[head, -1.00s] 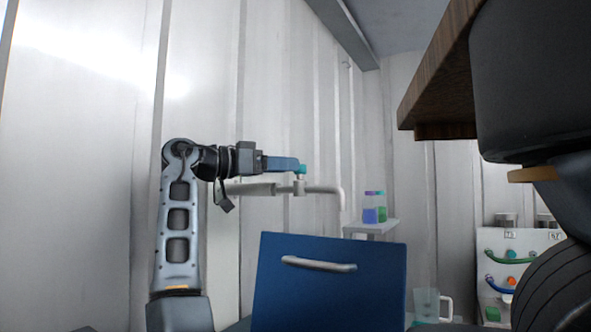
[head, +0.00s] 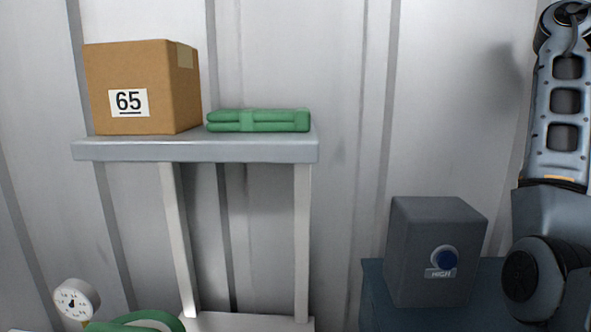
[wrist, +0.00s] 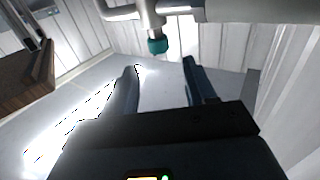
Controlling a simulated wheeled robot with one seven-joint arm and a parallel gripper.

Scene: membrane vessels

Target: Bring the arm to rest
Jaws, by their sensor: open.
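My gripper (wrist: 160,78) shows in the wrist view. Its two dark blue fingers stand apart with nothing between them. A grey pipe or tap (wrist: 150,14) with a teal tip (wrist: 157,46) hangs just beyond the fingertips, and I see a gap between the fingers and the tip. In the head view only part of my arm (head: 560,120) shows at the right edge, raised upright. The gripper itself is outside the head view.
In the head view a box marked 65 (head: 140,90) and a folded green bundle (head: 258,121) lie on a shelf (head: 200,150). A grey unit labelled HIGH (head: 432,250) stands near my arm. A gauge (head: 76,298) is at lower left. A brown wooden edge (wrist: 28,72) shows in the wrist view.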

